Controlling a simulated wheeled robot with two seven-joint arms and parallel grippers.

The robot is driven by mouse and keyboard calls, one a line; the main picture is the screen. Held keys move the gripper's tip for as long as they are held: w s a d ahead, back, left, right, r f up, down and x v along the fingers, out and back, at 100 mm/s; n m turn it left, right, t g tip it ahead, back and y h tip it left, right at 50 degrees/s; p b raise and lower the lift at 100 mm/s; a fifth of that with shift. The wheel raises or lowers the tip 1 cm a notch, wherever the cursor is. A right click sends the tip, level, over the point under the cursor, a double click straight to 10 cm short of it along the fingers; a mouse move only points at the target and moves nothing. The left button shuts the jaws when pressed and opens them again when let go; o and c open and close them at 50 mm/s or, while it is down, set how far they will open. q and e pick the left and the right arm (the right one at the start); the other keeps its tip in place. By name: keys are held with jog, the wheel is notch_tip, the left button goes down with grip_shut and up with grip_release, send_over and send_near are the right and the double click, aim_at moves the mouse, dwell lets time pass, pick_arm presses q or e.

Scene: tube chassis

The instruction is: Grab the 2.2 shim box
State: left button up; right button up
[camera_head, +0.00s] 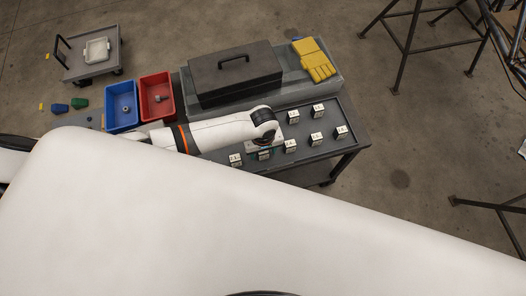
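Several small labelled shim boxes stand in two rows on the dark workbench (345,112). They include a front-left box (235,160), a front-middle box (290,146) and a front-right box (341,132). The labels are too small to read surely, so I cannot tell which is the 2.2 shim box. My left gripper (264,151) points down over a front-row box (264,156), between the front-left and front-middle boxes. My wrist partly covers this box. Whether the fingers grip it is hidden. My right gripper is out of view.
A dark toolbox (235,75) and yellow gloves (314,59) lie on a raised shelf behind the boxes. A blue bin (122,106) and a red bin (157,97) stand at the left. A cart (92,60) is farther left. Metal frames (405,45) stand at the right.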

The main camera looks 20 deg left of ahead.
pick_arm(q)
jog(key=c, duration=0.9)
jog(key=shift+r, duration=0.1)
